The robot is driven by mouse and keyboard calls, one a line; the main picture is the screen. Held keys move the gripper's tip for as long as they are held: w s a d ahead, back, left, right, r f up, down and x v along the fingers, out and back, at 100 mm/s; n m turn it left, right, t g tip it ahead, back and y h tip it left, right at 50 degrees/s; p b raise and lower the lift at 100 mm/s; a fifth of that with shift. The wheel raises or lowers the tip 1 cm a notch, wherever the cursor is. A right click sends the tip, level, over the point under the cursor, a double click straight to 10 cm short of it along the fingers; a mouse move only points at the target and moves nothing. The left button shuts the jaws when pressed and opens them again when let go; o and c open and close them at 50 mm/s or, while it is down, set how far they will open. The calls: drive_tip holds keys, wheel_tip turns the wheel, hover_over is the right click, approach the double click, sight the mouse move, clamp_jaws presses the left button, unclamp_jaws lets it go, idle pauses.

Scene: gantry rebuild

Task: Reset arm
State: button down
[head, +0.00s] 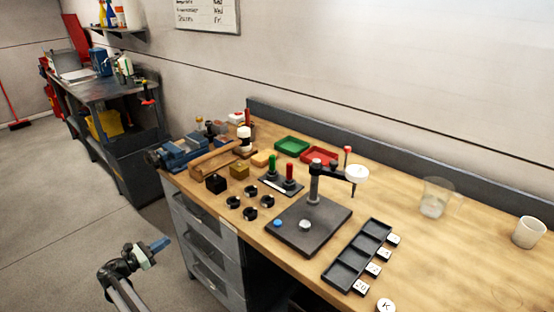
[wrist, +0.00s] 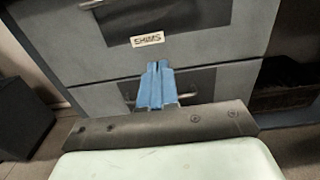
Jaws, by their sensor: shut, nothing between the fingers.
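My arm (head: 125,262) is at the lower left in the head view, in front of the workbench and below its top. My gripper (head: 163,243) has blue fingers and points toward the bench drawers. In the wrist view the blue fingers (wrist: 157,70) are together and hold nothing. Beyond them is a grey drawer front with a "SHIMS" label (wrist: 147,40) and a handle. The gripper is apart from the bench top and everything on it. I cannot tell the exact gap to the drawers.
The wooden bench top (head: 400,215) holds a dark gantry stand (head: 310,222), a black compartment tray (head: 338,275), several black rings, green (head: 292,146) and red (head: 318,155) trays, a clear cup (head: 435,198) and a white cup (head: 528,232). Open floor (head: 70,220) lies left of the arm.

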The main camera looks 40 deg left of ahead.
drive_tip(key=s+d+f+m+g+h, duration=0.1)
drive_tip(key=s+d+f+m+g, duration=0.1)
drive_tip(key=d+f+m+g, duration=0.7)
drive_tip(key=s+d+f+m+g, duration=0.25)
drive_tip(key=d+f+m, duration=0.6)
drive_tip(key=d, duration=0.75)
drive_tip(key=w+d+f+m+g+h, duration=0.1)
drive_tip(key=w+d+f+m+g, duration=0.2)
drive_tip(key=d, duration=0.9)
drive_tip(key=w+d+f+m+g, duration=0.15)
drive_tip(key=w+d+f, duration=0.25)
drive_tip(key=d, duration=0.8)
drive_tip(key=w+d+f+m+g+h, duration=0.1)
drive_tip(key=w+d+f+m+g, duration=0.2)
drive_tip(key=d, duration=0.9)
drive_tip(key=s+d+m+g+y, duration=0.1)
drive_tip(key=d+m+g, duration=0.1)
drive_tip(key=d, duration=1)
drive_tip(key=s+d+f+m+g+y, duration=0.1)
drive_tip(key=d+m, duration=0.4)
drive_tip(key=d, duration=0.8)
drive_tip(key=s+d+f+m+g+y, duration=0.1)
drive_tip(key=d+m, duration=0.3)
drive_tip(key=d, duration=0.9)
drive_tip(key=shift+s+g, duration=0.65)
drive_tip(key=shift+g, duration=0.25)
